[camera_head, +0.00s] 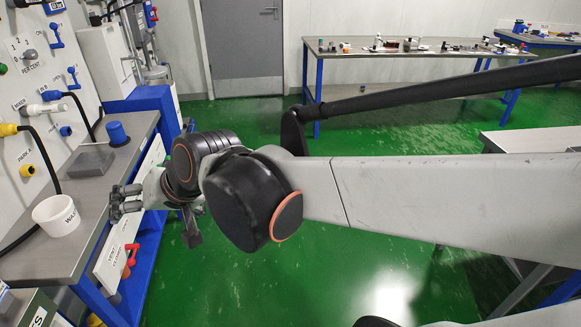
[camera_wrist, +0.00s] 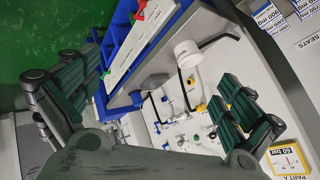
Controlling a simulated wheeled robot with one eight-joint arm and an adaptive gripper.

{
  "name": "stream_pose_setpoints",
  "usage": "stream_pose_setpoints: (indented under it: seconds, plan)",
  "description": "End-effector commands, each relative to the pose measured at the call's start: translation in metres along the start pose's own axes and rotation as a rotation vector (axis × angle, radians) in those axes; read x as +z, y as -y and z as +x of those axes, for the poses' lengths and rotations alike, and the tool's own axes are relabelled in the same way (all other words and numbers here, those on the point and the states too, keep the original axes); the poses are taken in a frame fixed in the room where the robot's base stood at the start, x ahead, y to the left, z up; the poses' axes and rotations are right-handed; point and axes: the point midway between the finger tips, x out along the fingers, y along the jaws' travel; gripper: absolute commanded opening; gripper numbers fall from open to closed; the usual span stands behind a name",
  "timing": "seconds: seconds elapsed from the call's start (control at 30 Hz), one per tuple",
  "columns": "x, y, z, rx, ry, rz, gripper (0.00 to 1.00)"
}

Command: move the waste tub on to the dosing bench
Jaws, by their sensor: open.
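The waste tub (camera_head: 57,215) is a white round cup with dark lettering, partly readable. It stands upright on a grey bench top (camera_head: 88,188) at the left, beside the wall panel. In the wrist view the white tub (camera_wrist: 187,54) shows between and beyond my fingers. My gripper (camera_head: 122,201) is over or beside the front edge of this bench, to the right of the tub and apart from it. Its fingers are spread and empty, with green pads in the wrist view (camera_wrist: 160,100). I cannot tell which bench is the dosing bench.
A grey block (camera_head: 90,159) and a blue knob (camera_head: 117,133) are behind the tub. A black hose (camera_head: 20,240) runs beside it. The panel (camera_head: 45,90) carries valves and plugs. A long table (camera_head: 420,50) with small items stands at the back. Green floor between is clear.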

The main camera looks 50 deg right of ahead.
Motion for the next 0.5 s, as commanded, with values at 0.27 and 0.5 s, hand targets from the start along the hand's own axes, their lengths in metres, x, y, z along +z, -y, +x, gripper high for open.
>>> stream_pose_setpoints:
  seconds: [0.27, 0.5]
  plan:
    - [0.050, -0.069, -0.052, 0.198, 0.040, -0.351, 1.00]
    - [0.066, -0.094, -0.068, 0.271, 0.066, -0.474, 1.00]
